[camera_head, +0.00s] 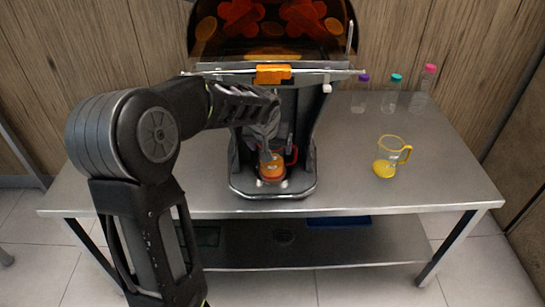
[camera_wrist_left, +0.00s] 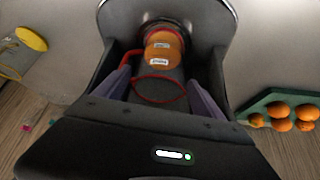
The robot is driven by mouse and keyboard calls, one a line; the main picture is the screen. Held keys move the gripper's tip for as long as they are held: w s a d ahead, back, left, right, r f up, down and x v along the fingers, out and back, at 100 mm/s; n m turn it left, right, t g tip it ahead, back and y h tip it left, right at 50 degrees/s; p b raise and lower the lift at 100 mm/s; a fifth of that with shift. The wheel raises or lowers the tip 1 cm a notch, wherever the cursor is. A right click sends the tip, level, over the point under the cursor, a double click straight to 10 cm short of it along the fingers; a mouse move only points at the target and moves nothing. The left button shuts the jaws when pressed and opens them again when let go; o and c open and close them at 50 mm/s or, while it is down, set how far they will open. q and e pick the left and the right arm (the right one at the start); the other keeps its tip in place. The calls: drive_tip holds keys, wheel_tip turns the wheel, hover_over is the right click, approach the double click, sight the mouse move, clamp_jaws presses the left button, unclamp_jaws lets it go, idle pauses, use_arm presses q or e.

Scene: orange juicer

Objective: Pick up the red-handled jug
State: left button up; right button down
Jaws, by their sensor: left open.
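The red-handled jug (camera_head: 272,171) stands in the bay of the juicer (camera_head: 240,172). It looks orange, with its red handle on the right in the head view. In the left wrist view the jug (camera_wrist_left: 163,55) shows a red rim, white labels and a red handle at its left. My left gripper (camera_head: 268,150) reaches into the bay from above and partly hides the jug. Its two purple-grey fingers (camera_wrist_left: 162,88) are apart, with the jug's red rim showing between them; contact cannot be told. My right gripper is in neither view.
A yellow-handled jug (camera_head: 385,169) stands on the metal table (camera_head: 435,185) to the right. Several capped bottles (camera_head: 391,98) stand behind it. Oranges (camera_wrist_left: 282,110) lie on a green tray (camera_wrist_left: 258,100) in the wrist view. The juicer's walls closely flank the bay.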

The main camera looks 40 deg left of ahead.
use_arm(q)
drive_tip(key=x, duration=0.4)
drive_tip(key=shift+w+f, duration=0.1)
drive_tip(key=shift+f, duration=0.25)
drive_tip(key=shift+c, duration=0.2)
drive_tip(key=c, duration=1.4)
